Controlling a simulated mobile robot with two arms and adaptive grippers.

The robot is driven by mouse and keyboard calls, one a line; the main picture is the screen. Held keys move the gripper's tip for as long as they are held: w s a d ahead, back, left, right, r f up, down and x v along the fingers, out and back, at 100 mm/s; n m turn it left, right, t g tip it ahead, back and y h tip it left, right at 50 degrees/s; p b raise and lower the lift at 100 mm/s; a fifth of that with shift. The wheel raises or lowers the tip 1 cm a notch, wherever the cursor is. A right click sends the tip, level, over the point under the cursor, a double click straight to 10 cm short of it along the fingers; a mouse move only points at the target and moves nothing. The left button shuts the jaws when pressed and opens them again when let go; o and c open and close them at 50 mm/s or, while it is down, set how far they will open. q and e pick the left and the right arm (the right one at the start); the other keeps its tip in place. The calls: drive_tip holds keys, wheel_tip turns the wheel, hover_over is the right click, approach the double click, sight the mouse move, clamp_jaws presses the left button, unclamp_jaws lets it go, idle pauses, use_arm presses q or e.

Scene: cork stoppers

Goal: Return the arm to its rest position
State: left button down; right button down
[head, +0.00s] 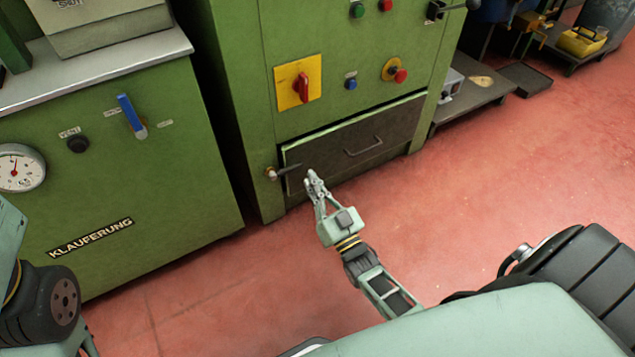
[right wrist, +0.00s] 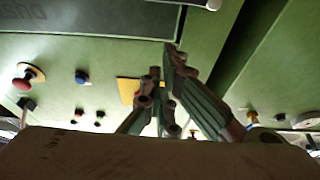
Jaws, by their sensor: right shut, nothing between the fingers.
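My right gripper (head: 312,179) is shut and empty in front of the green machine's lower drawer, close to the drawer's left end. In the right wrist view its fingers (right wrist: 163,75) come together with nothing between them. My right arm reaches forward from the lower right of the head view. Whether the fingertips touch the drawer front cannot be told. Part of my left arm shows at the lower left edge of the head view; the left gripper is out of view.
The dark drawer (head: 330,160) has a handle, and a small lever (head: 284,171) sits at its left. Above is a red switch on a yellow plate (head: 298,81). A green cabinet (head: 150,200) with a gauge stands left. Red floor (head: 510,170) is clear to the right.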

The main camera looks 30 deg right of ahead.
drive_tip(key=shift+v, duration=0.85)
